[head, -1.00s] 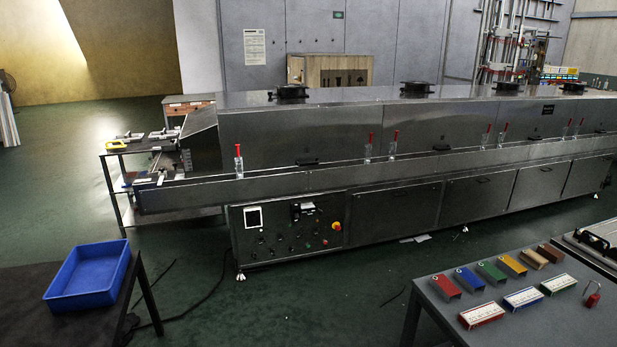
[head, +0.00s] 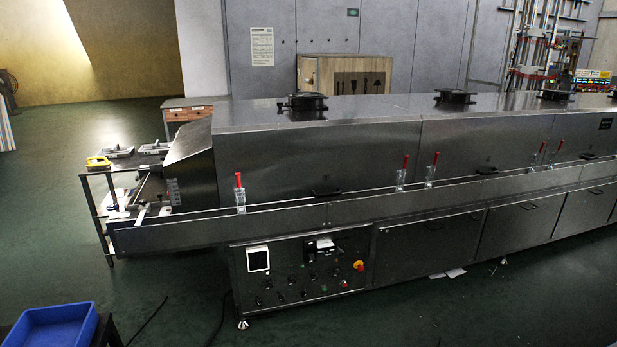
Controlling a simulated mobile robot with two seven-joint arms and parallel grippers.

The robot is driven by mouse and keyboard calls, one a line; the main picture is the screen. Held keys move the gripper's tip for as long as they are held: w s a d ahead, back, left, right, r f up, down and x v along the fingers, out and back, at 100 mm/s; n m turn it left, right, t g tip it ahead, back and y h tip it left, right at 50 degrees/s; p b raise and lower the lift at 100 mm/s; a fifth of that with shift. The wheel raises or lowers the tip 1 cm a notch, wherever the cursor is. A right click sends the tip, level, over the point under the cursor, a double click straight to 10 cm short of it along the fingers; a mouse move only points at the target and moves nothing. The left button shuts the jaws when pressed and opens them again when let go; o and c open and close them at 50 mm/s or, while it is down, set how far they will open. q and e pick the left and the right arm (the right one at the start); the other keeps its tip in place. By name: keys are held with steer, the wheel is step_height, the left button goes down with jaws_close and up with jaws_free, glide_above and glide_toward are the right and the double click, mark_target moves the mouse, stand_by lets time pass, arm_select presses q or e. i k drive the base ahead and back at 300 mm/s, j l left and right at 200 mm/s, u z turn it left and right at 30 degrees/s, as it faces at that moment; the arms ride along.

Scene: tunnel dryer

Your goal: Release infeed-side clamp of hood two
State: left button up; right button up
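The tunnel dryer is a long steel machine with a row of hoods. The first hood (head: 310,160) is at the left and the second hood (head: 480,145) is to its right. Toggle clamps with upright red handles stand along the hoods' lower edge. One clamp (head: 239,195) is at the left end of the first hood and another (head: 402,175) at its right end. Just right of that, a clamp (head: 431,172) stands at the left end of the second hood. Another clamp (head: 537,156) stands near its right end. Neither of my grippers shows.
A control panel (head: 300,272) with an orange-red knob sits below the first hood. A side rail (head: 300,218) runs along the front. A blue crate (head: 50,330) is at the lower left. A small table (head: 90,175) stands at the dryer's left end.

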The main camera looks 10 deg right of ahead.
mark_target(433, 168)
steer(key=i+z, duration=0.35)
steer(key=i, duration=0.3)
steer(key=i+j+z, duration=0.15)
steer(key=i+z, duration=0.15)
steer(key=i, duration=0.3)
steer(key=i+z, duration=0.15)
steer(key=z, duration=0.15)
steer(key=i+z, duration=0.1)
steer(key=z, duration=0.15)
steer(key=i+z, duration=0.25)
steer(key=i, duration=1.95)
